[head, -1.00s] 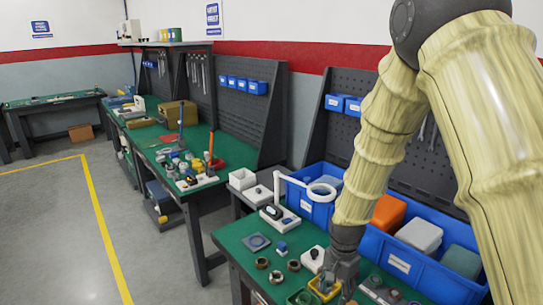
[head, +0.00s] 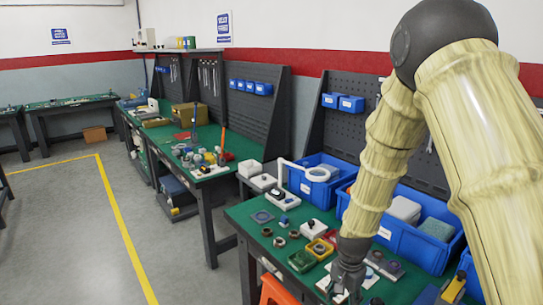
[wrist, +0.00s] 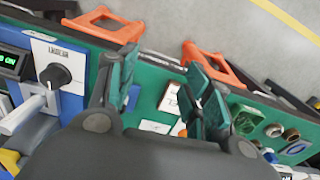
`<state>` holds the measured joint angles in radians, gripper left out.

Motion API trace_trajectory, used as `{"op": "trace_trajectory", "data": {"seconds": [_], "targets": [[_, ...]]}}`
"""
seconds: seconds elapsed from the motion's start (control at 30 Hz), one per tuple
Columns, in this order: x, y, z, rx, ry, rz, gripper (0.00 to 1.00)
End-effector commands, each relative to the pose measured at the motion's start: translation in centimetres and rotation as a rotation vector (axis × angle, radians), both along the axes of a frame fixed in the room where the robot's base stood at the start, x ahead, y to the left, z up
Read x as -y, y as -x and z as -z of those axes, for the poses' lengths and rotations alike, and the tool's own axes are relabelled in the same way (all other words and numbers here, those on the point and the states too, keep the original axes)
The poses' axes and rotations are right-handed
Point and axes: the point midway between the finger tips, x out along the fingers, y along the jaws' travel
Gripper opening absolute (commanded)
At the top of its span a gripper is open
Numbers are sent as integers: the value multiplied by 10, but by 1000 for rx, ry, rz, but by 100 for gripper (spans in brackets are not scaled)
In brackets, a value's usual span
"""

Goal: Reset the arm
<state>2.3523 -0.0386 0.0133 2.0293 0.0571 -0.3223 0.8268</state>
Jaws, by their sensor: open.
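My gripper (head: 350,283) hangs pointing down over the front part of the green workbench (head: 243,212), right of a yellow square tray (head: 319,249). My arm, in a pale ribbed cover, reaches down from the upper right in the head view. In the wrist view my gripper (wrist: 163,88) has its two dark green pads well apart, with nothing held between them. A small white labelled plate (wrist: 172,98) lies on the green surface beyond the gap. Whether the fingertips touch the bench cannot be told.
A green square tray (head: 302,261) and small rings lie left of my gripper. Blue bins (head: 385,226) line the bench's back. An orange object (head: 275,291) stands at the front edge. A black-knobbed panel (wrist: 58,75) is left in the wrist view. Open floor (head: 70,220) lies left.

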Motion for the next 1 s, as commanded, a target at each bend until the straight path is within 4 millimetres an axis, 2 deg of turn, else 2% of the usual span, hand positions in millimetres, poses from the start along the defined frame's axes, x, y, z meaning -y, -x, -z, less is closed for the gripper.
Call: {"op": "trace_trajectory", "data": {"seconds": [0.03,0.27,0.47,0.6,0.7,0.9,1.0], "targets": [[0,6,11,-6,0,-14,50],[4,39,53,-3,0,-101,50],[10,86,111,-9,0,-225,50],[15,135,156,-11,-1,-345,50],[18,173,181,-10,-1,-429,50],[23,251,218,-9,-3,-594,50],[24,287,229,-7,-4,-671,50]]}}
